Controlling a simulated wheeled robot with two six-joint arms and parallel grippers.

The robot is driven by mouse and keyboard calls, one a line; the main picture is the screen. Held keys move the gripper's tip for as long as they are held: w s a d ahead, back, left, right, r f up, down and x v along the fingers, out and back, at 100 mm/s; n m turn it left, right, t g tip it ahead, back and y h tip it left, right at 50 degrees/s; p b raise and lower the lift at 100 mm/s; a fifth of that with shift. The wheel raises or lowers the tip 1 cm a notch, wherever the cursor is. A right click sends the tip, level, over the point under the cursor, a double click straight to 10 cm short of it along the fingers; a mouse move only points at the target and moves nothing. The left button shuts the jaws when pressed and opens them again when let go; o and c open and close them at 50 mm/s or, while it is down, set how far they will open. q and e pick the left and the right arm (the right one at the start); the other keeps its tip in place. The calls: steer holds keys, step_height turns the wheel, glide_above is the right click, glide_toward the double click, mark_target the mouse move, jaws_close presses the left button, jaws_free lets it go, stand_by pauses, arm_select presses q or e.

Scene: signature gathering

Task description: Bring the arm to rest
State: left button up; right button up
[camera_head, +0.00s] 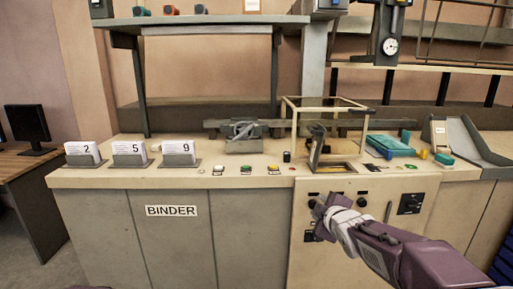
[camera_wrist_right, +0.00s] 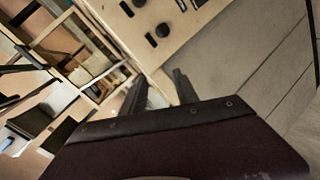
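My right arm (camera_head: 390,252) reaches in from the lower right in the head view. Its right gripper (camera_head: 320,212) is in front of the cabinet's control panel, below the counter edge. In the right wrist view the two dark fingers of the right gripper (camera_wrist_right: 159,82) stand apart with nothing between them. Whether the gripper touches the panel cannot be told. My left gripper is not in view.
A counter (camera_head: 225,181) carries card holders marked 2, 5 and 9 (camera_head: 178,153), several buttons (camera_head: 246,169) and a framed box (camera_head: 325,120). The cabinet below is labelled BINDER (camera_head: 171,211). A knob panel (camera_head: 411,203) is right of the gripper. A desk with a monitor (camera_head: 28,125) stands left.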

steer(key=s+f+m+g, duration=0.5)
steer(key=s+f, duration=0.6)
steer(key=f, duration=0.4)
steer(key=s+f+m+g, duration=0.4)
steer(key=s+f, duration=0.1)
steer(key=s, duration=0.4)
steer(key=s+f+m+g, duration=0.3)
steer(key=s+f+m, duration=0.2)
steer(key=s, duration=0.4)
step_height(320, 180, up, 17)
steer(key=p, duration=1.6)
steer(key=shift+a+f, duration=0.2)
steer(key=shift+a, duration=0.1)
